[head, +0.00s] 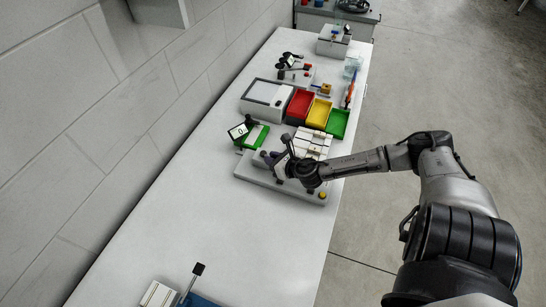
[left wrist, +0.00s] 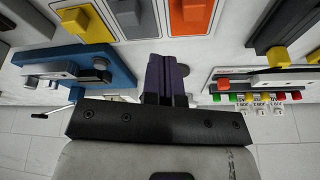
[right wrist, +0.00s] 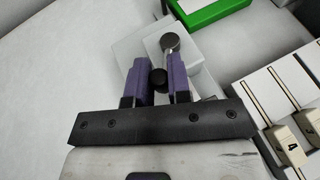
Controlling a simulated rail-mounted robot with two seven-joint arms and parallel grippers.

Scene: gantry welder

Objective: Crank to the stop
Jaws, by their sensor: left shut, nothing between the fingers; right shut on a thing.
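My right gripper (right wrist: 165,62) has its purple fingers closed around a small black knob (right wrist: 158,80), which looks like the crank's handle. A dark round end with a metal shank (right wrist: 171,42) shows just beyond the fingertips, in front of a pale block (right wrist: 195,68). In the head view the right gripper (head: 268,158) is low over the grey base plate (head: 250,174) and hides most of the crank. My left gripper (left wrist: 166,75) is shut and empty in the left wrist view, and is out of the head view.
White numbered blocks (right wrist: 282,136) stand right of the crank. A green unit (head: 257,136) with a display reading 0 (head: 238,131) is behind. Red (head: 300,104), yellow (head: 319,112) and green (head: 338,122) bins stand farther back. The table's near stretch (head: 215,220) is mostly clear.

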